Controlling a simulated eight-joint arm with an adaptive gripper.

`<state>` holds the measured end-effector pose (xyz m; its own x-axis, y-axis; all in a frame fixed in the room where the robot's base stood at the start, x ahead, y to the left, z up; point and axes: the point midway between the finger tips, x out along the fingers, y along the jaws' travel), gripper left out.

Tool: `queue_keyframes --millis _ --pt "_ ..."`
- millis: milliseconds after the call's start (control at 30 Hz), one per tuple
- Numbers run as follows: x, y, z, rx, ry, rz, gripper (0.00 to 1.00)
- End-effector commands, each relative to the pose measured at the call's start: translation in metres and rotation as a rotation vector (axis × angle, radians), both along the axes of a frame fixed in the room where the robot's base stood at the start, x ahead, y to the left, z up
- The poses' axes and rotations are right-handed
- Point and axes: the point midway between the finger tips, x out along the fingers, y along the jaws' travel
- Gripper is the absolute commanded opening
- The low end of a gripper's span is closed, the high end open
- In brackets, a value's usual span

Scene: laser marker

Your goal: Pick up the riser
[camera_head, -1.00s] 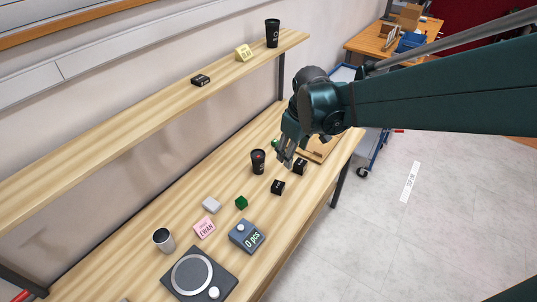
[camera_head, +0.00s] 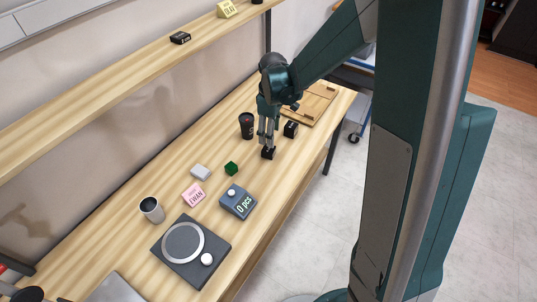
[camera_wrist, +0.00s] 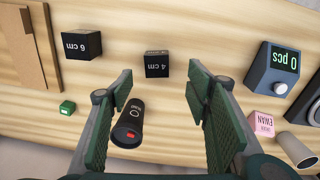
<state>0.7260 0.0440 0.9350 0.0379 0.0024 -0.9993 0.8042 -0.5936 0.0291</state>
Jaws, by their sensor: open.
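A small black block marked "4 cm" (camera_head: 267,154) sits on the wooden table, and it also shows in the wrist view (camera_wrist: 157,66). A black block marked "6 cm" (camera_wrist: 82,45) stands beside it, and in the head view (camera_head: 290,129) it is a little farther back. Another dark block (camera_head: 180,38) lies on the shelf. My gripper (camera_head: 267,138) points down just above the "4 cm" block. In the wrist view my gripper (camera_wrist: 160,84) is open and empty, with the "4 cm" block ahead of the gap between the fingers. I cannot tell whether the fingers touch it.
A wooden board (camera_head: 313,103) lies behind.

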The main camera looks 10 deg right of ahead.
Motion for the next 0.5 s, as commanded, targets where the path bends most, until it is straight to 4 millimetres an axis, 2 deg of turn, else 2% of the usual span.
queue_keyframes --millis 33,200,500 --pt "0.004 0.001 -0.012 -0.001 0.008 0.013 0.49" --pt "0.01 0.003 -0.034 -0.003 0.029 0.048 0.49" --pt "0.012 0.004 -0.042 -0.003 0.039 0.062 0.49"
